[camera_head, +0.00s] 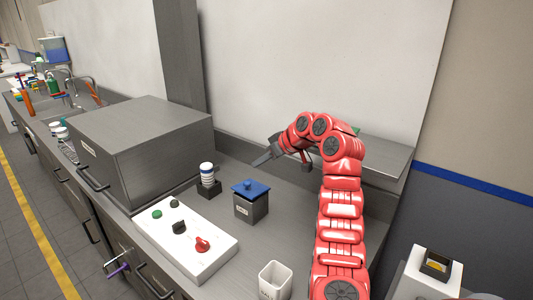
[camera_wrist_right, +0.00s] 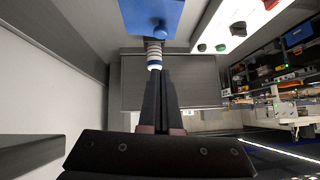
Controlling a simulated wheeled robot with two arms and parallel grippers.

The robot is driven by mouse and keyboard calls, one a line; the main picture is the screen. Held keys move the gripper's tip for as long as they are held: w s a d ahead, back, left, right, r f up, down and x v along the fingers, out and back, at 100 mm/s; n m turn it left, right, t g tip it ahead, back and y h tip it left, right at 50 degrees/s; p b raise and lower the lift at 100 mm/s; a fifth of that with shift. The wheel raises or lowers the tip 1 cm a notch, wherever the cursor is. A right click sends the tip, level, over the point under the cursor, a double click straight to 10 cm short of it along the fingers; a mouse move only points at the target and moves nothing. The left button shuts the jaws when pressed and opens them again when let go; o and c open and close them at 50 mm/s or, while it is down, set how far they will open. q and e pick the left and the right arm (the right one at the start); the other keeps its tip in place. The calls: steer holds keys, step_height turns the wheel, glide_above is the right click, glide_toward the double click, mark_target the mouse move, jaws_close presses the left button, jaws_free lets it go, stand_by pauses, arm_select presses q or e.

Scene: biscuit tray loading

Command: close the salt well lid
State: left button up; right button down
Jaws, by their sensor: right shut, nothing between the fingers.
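The salt well is a small dark grey box (camera_head: 251,209) with a pale label on its front, standing on the counter. Its blue lid (camera_head: 250,187), with a small knob, lies over the box top; I cannot tell if it is fully seated. The blue lid also shows at the top of the right wrist view (camera_wrist_right: 150,14). My right gripper (camera_head: 260,161) is shut and empty, raised behind the salt well. Its closed fingers show in the right wrist view (camera_wrist_right: 157,80). My left gripper is not in view.
A white control panel (camera_head: 190,245) with knobs and a red switch lies in front of the salt well. A white-and-blue stack (camera_head: 207,174) stands left of it, near a big grey box (camera_head: 145,135). A white cup (camera_head: 275,280) stands at the front edge.

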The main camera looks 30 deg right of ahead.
mark_target(253, 191)
steer(key=p+x, duration=0.1)
steer(key=x, duration=0.2)
steer(key=shift+w+a+f, duration=0.2)
steer(key=shift+w+a, duration=0.05)
steer(key=shift+w, duration=0.05)
step_height(253, 191, down, 2)
steer(key=shift+f+p, duration=0.25)
steer(key=shift+p, duration=0.3)
steer(key=shift+a+f, duration=0.1)
steer(key=shift+f, duration=0.75)
